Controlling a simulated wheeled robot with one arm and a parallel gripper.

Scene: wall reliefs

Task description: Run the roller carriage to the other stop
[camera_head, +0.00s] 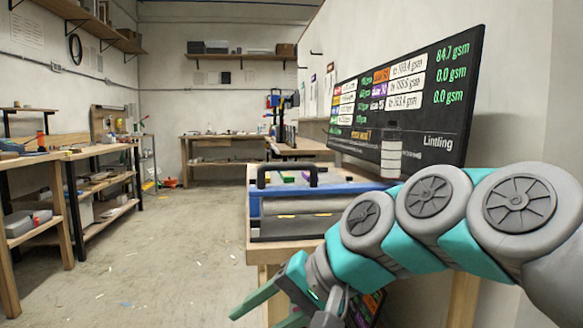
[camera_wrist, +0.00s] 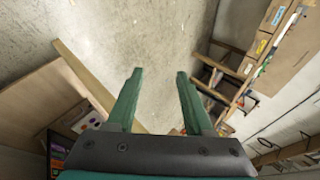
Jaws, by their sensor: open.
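A blue-framed roller unit (camera_head: 340,193) stands on the wooden bench at the centre of the head view. A grey roller (camera_head: 300,206) lies across its near part, and a black bar handle (camera_head: 287,167) rises above it. I take the handled part to be the roller carriage; the stops cannot be made out. My gripper (camera_head: 262,316) is low in front of the bench, left of my arm and apart from the unit. Its green fingers also show in the wrist view (camera_wrist: 160,75), open and empty with bare floor between them. The roller unit is not clearly visible in the wrist view.
A wall screen (camera_head: 440,108) with "gsm" readings hangs behind the bench. Wooden workbenches (camera_head: 90,150) line the left side. The floor (camera_head: 165,250) between is open. My arm covers the bench's right part.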

